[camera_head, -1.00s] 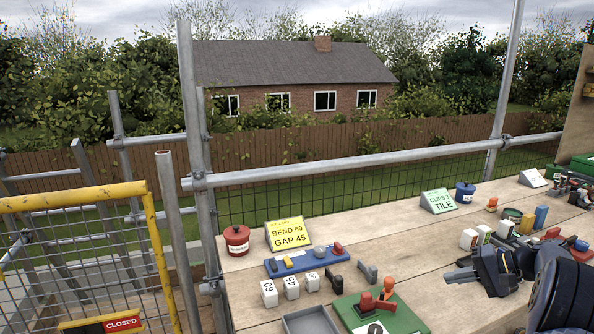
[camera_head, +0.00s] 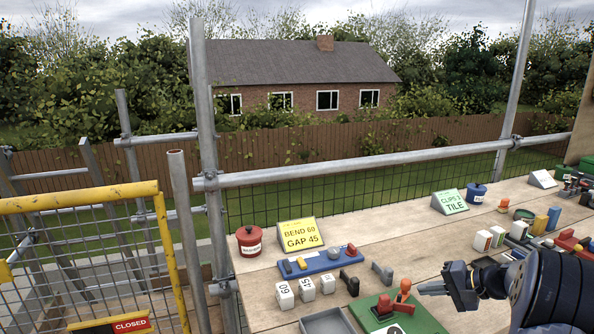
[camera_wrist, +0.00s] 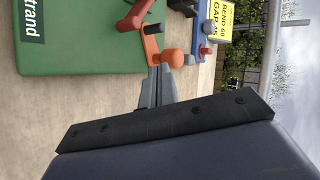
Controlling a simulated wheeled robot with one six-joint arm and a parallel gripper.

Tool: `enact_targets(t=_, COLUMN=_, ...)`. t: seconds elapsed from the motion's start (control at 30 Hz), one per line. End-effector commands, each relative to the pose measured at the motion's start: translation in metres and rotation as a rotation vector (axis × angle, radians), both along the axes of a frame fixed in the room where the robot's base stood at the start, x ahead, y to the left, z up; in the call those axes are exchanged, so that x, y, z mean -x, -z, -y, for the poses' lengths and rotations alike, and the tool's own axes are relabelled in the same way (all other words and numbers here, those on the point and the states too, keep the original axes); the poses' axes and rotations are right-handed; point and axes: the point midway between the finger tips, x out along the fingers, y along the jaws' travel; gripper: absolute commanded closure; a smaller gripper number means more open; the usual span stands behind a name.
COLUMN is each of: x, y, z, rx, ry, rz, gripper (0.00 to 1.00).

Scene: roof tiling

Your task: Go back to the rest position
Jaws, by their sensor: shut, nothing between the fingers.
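My gripper (camera_head: 432,288) is at the lower right in the head view, above the wooden bench (camera_head: 392,245). Its thin fingers point left, toward a green board (camera_head: 415,318) with orange-handled tools (camera_head: 403,297) on it. In the wrist view the closed fingers (camera_wrist: 155,88) lie together with nothing between them. Their tips show close to an orange tool with a round knob (camera_wrist: 173,58) at the green board (camera_wrist: 75,38). I cannot tell whether they touch it.
A blue tray (camera_head: 318,260), white numbered blocks (camera_head: 306,288), a red pot (camera_head: 249,241) and a yellow sign (camera_head: 300,235) stand to the left. White blocks (camera_head: 482,241) and coloured parts stand at the right. Scaffold rails (camera_head: 370,162) run behind the bench. The bench middle is fairly clear.

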Motion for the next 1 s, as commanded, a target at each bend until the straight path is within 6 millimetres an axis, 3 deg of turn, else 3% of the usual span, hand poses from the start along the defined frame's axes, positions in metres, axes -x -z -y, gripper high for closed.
enact_targets(t=0.9, x=0.055, y=-0.002, z=-0.007, rx=0.001, ry=0.551, rz=-0.002, gripper=1.0)
enact_targets(t=1.0, x=0.072, y=0.0, z=0.003, rx=0.002, ry=0.555, rz=0.002, gripper=1.0)
